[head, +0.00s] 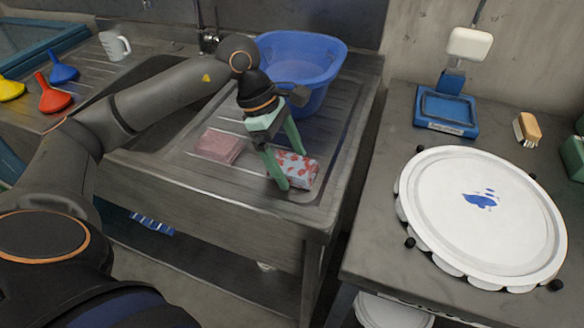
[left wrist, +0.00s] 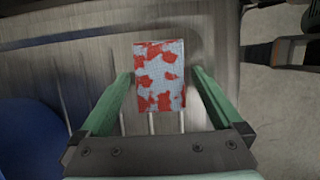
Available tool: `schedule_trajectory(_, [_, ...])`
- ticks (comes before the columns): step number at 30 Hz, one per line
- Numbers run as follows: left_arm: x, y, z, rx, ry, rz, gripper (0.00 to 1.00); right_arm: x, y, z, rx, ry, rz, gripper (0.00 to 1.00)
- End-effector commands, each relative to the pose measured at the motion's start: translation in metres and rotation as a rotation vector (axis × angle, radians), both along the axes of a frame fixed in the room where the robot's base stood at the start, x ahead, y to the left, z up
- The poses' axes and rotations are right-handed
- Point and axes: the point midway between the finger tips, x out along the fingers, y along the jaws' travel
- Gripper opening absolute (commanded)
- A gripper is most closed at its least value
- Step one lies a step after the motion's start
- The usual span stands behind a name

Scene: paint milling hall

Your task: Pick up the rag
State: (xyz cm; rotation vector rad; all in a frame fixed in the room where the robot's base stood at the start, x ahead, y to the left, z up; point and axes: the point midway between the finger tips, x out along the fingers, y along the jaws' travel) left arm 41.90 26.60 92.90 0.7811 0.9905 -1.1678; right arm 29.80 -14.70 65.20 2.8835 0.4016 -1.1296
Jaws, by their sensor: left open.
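A folded rag, white with red blotches (head: 298,170), lies on the ribbed steel drainboard near its front right corner. A plain pink folded cloth (head: 218,146) lies to its left. My left gripper (head: 292,170), with green fingers, is open and points down at the red-and-white rag. In the left wrist view the rag (left wrist: 160,78) shows between the two fingertips (left wrist: 161,74), with a finger on each side. I cannot tell whether the fingers touch it.
A blue basin (head: 300,62) stands behind my left gripper on the drainboard. Funnels (head: 55,97) and a white jug (head: 114,45) are at the far left. The right bench holds a large white lid (head: 480,225), a blue scale (head: 447,109) and a brush (head: 527,130).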

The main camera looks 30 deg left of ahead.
Motion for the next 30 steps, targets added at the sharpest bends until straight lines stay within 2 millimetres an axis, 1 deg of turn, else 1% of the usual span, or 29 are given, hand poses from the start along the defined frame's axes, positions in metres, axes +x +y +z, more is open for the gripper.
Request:
schedule_trajectory(11, [0.0001,-0.0002,-0.0012,-0.001,0.000,0.000,1.00,0.0003,-0.0004,-0.0019,0.000,-0.001,-0.001,0.50])
schedule_trajectory(12, [0.0001,-0.0002,-0.0012,-0.001,0.000,0.000,0.98,0.0003,-0.0004,-0.0019,0.000,-0.001,-0.001,0.50])
schedule_trajectory(30, [-0.0001,-0.0001,-0.0015,0.000,0.000,0.000,0.30,0.0002,0.0000,-0.0018,0.000,0.000,0.000,0.50])
